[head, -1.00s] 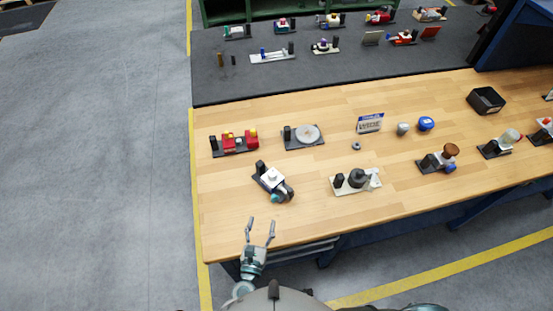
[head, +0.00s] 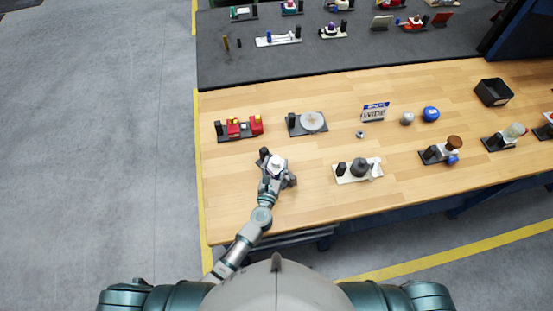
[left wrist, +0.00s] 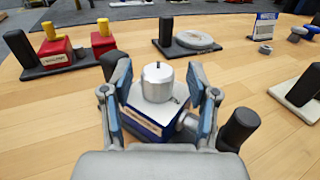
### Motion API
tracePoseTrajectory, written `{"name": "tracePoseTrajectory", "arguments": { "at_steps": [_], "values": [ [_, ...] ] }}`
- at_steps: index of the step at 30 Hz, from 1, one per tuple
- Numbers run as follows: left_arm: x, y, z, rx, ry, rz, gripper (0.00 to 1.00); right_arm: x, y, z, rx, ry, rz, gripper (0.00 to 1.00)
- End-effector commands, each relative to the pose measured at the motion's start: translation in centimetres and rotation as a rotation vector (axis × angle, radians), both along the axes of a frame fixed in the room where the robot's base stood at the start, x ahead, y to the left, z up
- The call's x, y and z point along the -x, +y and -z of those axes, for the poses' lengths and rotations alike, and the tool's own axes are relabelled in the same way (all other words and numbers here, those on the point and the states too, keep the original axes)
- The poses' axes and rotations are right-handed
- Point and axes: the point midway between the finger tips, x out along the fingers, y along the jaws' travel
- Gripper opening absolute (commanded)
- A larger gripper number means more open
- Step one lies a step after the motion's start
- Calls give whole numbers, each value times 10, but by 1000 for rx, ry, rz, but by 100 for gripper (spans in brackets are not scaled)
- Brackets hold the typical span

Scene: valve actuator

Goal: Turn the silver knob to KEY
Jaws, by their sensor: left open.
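The silver knob (left wrist: 158,82) is a short cylinder on top of a white and blue block (left wrist: 150,118) in the left wrist view. In the head view the knob (head: 277,163) shows just past my left gripper (head: 272,172), near the front left of the wooden bench. In the left wrist view my left gripper (left wrist: 160,100) is open, with one finger on each side of the block and knob. I cannot tell whether the fingers touch the block. The KEY marking cannot be read. My right gripper is not in view.
A red device (head: 239,127) and a device with a round grey disc (head: 313,121) stand behind on the wooden bench (head: 230,200). A white-based device (head: 350,178) is to the right. A black post (left wrist: 238,128) stands close beside the right finger.

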Motion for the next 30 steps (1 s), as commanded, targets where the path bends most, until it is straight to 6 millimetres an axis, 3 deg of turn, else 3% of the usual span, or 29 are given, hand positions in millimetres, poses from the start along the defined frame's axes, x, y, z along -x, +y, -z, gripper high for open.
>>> {"name": "tracePoseTrajectory", "arguments": {
  "at_steps": [4,13,14,21,30],
  "values": [
    [-12,-3,0,-1,0,0,60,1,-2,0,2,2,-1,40],
    [-15,-2,0,0,0,0,60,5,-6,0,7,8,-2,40],
    [-15,-2,0,0,0,0,57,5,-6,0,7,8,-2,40],
    [-15,-3,0,-1,1,0,0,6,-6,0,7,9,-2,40],
    [-15,-3,0,-1,0,29,0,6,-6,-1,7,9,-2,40]
  ]
}}
